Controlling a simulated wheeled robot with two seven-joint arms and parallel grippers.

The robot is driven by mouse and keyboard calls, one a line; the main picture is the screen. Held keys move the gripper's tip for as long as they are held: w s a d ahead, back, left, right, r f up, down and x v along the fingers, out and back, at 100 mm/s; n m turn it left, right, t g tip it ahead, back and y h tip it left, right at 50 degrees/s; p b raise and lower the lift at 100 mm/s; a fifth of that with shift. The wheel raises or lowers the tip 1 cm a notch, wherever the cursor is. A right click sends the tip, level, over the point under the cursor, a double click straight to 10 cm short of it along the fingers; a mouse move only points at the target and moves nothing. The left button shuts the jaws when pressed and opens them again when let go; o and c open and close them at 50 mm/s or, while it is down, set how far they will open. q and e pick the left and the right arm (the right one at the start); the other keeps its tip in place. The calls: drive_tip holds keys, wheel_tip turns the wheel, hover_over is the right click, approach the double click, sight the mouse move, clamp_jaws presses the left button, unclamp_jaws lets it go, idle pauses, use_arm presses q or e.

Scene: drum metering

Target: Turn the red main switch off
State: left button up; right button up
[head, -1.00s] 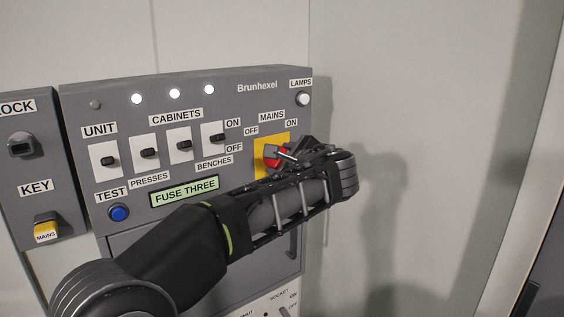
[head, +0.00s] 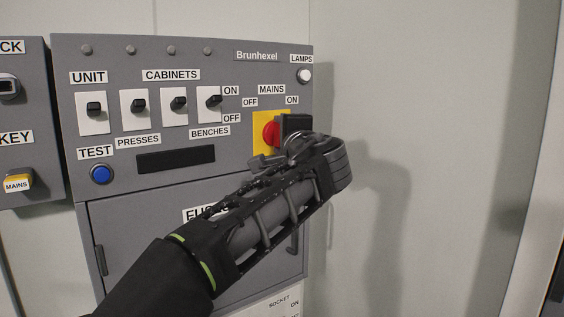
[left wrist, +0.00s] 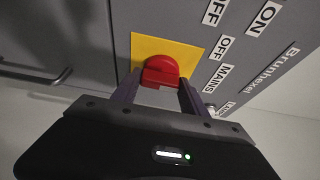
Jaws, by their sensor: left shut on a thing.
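The red main switch (head: 270,134) sits on a yellow plate (head: 259,121) under the MAINS label, with OFF to its upper left and ON to its upper right. It also shows in the left wrist view (left wrist: 161,72), between my two fingers. My left gripper (left wrist: 158,88) is shut on its knob. In the head view the gripper (head: 283,135) covers the right part of the knob and plate, so the knob's exact angle is hard to read there. My right gripper is not in view.
The display (head: 176,159) is dark and the indicator lamps (head: 171,50) along the panel's top are unlit. Several black toggles (head: 139,103), a blue TEST button (head: 102,174) and a key box (head: 22,110) lie left. Bare wall is at right.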

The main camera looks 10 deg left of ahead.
use_arm(q)
drive_tip(key=shift+w+d+f+n+t+y+b, duration=0.1)
drive_tip(key=shift+n+t+y+b, duration=0.35)
drive_tip(key=shift+n+b, duration=1.25)
drive_tip(key=shift+s+a+f+n+t+y+b, duration=0.15)
drive_tip(key=shift+n+y+b, duration=0.55)
drive_tip(key=shift+n+b, duration=0.95)
drive_tip(key=shift+w+d+f+n+t+y+b, duration=0.15)
drive_tip(key=shift+n+t+y+b, duration=0.3)
drive_tip(key=shift+n+b, duration=1.25)
drive_tip(key=shift+r, duration=0.1)
drive_tip(key=o, duration=1.4)
